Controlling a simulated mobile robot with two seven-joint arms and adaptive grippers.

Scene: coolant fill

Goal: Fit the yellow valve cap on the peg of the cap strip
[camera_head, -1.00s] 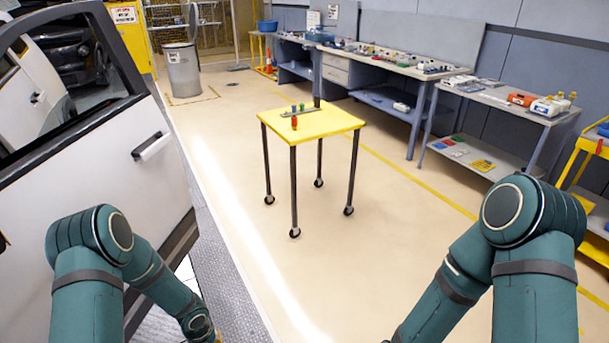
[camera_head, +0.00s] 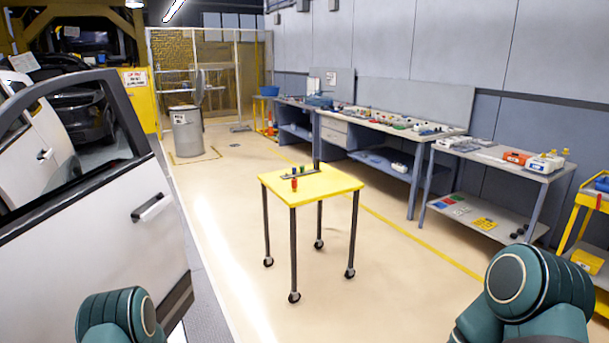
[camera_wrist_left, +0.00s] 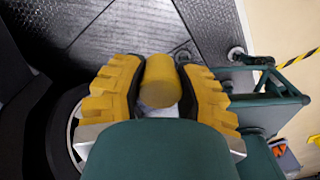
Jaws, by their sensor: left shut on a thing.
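A yellow cylinder, which looks like the valve cap (camera_wrist_left: 160,84), sits between the yellow ridged fingers of my left gripper (camera_wrist_left: 161,76) in the left wrist view. The gripper is shut on it. A grey cap strip (camera_head: 312,173) lies on the small yellow table in the head view, with small blue and green caps (camera_head: 302,167) standing along it. A red piece (camera_head: 294,184) stands in front of the strip. The peg is too small to make out. Neither gripper shows in the head view, and my right gripper is hidden in both views.
The yellow table (camera_head: 335,184) stands on wheeled black legs with clear floor around it. A white car door (camera_head: 100,225) stands open at the left. Workbenches (camera_head: 395,132) line the right wall. A grey bin (camera_head: 187,132) stands behind.

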